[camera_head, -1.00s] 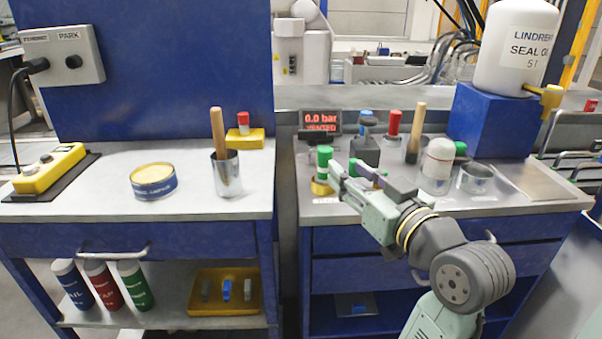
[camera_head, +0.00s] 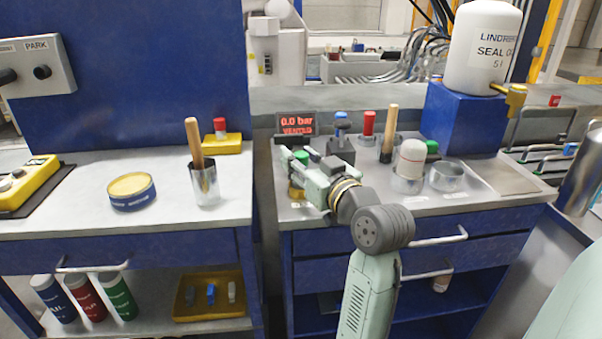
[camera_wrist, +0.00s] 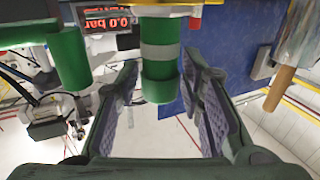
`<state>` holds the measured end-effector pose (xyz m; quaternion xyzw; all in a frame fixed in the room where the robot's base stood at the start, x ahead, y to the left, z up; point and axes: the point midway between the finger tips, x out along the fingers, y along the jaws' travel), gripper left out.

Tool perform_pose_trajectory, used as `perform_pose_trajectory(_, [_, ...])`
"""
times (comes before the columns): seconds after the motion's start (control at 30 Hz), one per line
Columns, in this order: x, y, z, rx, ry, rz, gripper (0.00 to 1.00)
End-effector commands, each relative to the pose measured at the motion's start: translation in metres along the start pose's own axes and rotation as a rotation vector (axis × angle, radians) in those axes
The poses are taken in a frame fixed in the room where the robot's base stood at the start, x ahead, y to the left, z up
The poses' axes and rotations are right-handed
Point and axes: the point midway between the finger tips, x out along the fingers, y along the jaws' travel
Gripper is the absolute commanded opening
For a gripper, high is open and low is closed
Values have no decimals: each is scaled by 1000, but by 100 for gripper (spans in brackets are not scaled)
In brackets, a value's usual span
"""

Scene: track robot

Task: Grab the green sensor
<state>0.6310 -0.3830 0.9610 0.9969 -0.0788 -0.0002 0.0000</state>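The green sensor (camera_head: 301,157) stands upright at the left front of the right bench, on a brass-coloured base, partly hidden by my gripper. In the wrist view the sensor (camera_wrist: 160,75) is a green cylinder with a grey band. My gripper (camera_head: 295,170) reaches to it from the right, low over the bench. In the wrist view my gripper (camera_wrist: 160,95) is open, with a padded finger on each side of the sensor. Gaps seem to show between the sensor and the pads; contact is not clear.
A pressure display (camera_head: 297,124) stands behind the sensor. A dark block with a blue top (camera_head: 341,146), a red-capped piece (camera_head: 369,123) and a wooden handle (camera_head: 389,125) stand to the right. A second green cylinder (camera_wrist: 68,58) shows in the wrist view.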

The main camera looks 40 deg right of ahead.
Motion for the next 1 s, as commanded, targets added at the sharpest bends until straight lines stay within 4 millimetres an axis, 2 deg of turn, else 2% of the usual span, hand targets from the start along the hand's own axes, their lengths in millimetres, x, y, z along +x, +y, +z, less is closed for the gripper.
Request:
perform_pose_trajectory(0.1, [0, 0, 0, 0, 0, 0, 35])
perform_pose_trajectory(0.63, [-1, 0, 0, 0, 1, 0, 0])
perform_pose_trajectory(1.0, [-1, 0, -1, -1, 2, 0, 0])
